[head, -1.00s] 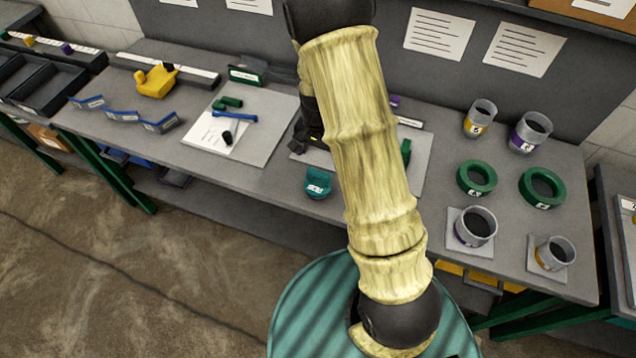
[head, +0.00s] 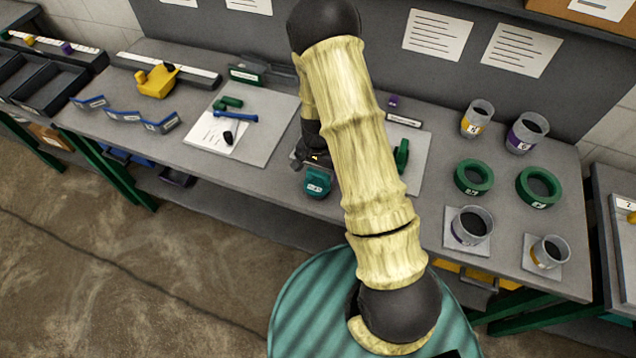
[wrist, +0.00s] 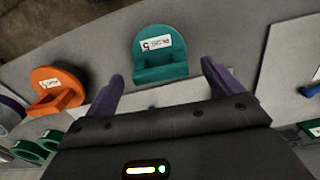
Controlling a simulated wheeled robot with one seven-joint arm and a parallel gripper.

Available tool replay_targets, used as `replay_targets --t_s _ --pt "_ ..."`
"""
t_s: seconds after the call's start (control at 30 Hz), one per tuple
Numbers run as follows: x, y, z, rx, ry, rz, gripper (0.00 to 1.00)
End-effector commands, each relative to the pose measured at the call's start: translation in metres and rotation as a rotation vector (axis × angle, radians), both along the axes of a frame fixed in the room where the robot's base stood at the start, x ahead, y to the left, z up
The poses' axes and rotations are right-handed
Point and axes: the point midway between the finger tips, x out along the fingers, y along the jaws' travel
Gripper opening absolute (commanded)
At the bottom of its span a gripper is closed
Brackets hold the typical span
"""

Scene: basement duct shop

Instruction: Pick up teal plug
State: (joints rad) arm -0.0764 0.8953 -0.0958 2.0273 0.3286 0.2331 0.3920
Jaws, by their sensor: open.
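The teal plug (head: 318,183) stands near the front edge of the grey bench, in the middle of the head view. In the wrist view the teal plug (wrist: 160,50) shows its round disc with a white label and a raised bar facing me. My gripper (wrist: 162,76) is open and empty, its two purple fingers spread on either side of the near end of the plug, which lies just beyond the tips. In the head view my gripper is largely hidden by my arm, right behind the plug. Whether a finger touches the plug cannot be told.
An orange plug (wrist: 57,90) lies left of the teal one in the wrist view. Green rings (head: 474,178) and clear cups (head: 472,225) stand at the right. A pale board (head: 265,140) with a paper lies to the left. Bare bench surrounds the plug's front.

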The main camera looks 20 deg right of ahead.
Motion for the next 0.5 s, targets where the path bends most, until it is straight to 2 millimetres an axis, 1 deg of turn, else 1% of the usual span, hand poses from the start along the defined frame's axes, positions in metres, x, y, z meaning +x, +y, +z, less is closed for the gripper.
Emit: replay_targets --t_s 0.17,0.3,0.4,0.5 --pt "-0.001 -0.001 -0.015 0.000 0.004 -0.003 0.91" --pt "-0.001 -0.002 -0.032 0.001 0.002 -0.005 0.91" --pt "-0.001 -0.002 -0.039 0.001 0.002 -0.005 0.91" --pt "-0.001 -0.002 -0.042 0.000 0.000 -0.005 0.91"
